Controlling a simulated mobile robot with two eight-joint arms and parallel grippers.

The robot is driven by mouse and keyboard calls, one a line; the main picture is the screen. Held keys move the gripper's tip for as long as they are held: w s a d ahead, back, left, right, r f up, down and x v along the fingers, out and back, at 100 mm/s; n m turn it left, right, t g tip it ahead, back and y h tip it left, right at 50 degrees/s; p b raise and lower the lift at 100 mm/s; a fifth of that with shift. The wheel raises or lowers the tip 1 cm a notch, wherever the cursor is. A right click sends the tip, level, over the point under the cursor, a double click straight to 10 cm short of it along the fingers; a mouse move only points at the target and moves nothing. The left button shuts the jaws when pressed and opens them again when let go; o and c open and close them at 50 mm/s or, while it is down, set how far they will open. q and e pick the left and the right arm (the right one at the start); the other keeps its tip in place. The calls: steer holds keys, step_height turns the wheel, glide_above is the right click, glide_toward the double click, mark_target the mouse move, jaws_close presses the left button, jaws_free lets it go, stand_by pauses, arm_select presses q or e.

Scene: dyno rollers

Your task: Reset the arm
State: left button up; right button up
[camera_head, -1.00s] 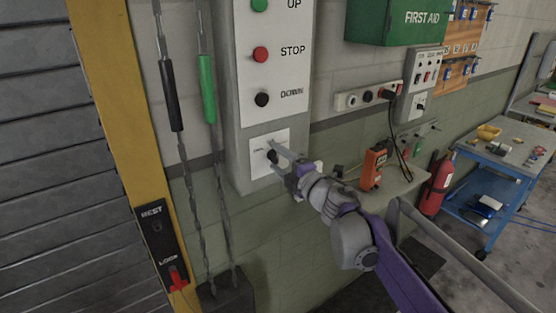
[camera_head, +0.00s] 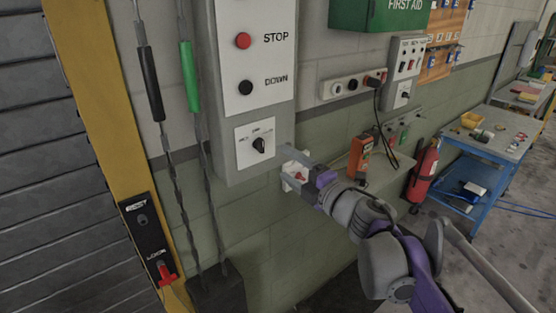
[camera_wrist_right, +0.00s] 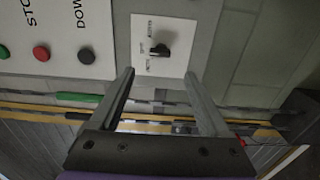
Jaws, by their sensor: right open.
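My right gripper (camera_head: 288,166) is open and empty, just right of the lower end of a grey control box (camera_head: 226,165). The gripper is apart from the black rotary knob (camera_head: 259,145) on the box's white plate. In the right wrist view the two open fingers (camera_wrist_right: 160,95) point toward the box, with nothing between them. The knob (camera_wrist_right: 160,50) shows there beyond the fingertips, on its white plate. My left gripper is not in view.
A red STOP button (camera_head: 243,40) and a black DOWN button (camera_head: 246,87) sit above the knob. An orange handheld unit (camera_head: 361,155) stands on a ledge to the right. A red extinguisher (camera_head: 424,172) and a blue cart (camera_head: 480,170) stand further right.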

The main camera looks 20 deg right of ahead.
steer(key=shift+s+d, duration=0.15)
steer(key=shift+s, duration=0.2)
steer(key=s+d+f+m+g+h, duration=0.25)
steer(key=s+f+m+h, duration=0.25)
steer(key=f+m, duration=0.3)
steer(key=s+d+f+m+g+h, duration=0.25)
steer(key=s+f+m+h, duration=0.3)
steer(key=m, duration=0.35)
steer(key=s+a+f+m+g+y, duration=0.2)
steer(key=s+a+f+g, duration=0.1)
steer(key=s+f, duration=0.4)
steer(key=s+a+f+m+g+y, duration=0.2)
steer(key=s+a+f+m+g, duration=0.1)
steer(key=s+f, duration=0.5)
step_height(320, 180, down, 2)
steer(key=shift+a+f+g, duration=0.2)
steer(key=shift+a+g, duration=0.1)
steer(key=shift+a, duration=0.6)
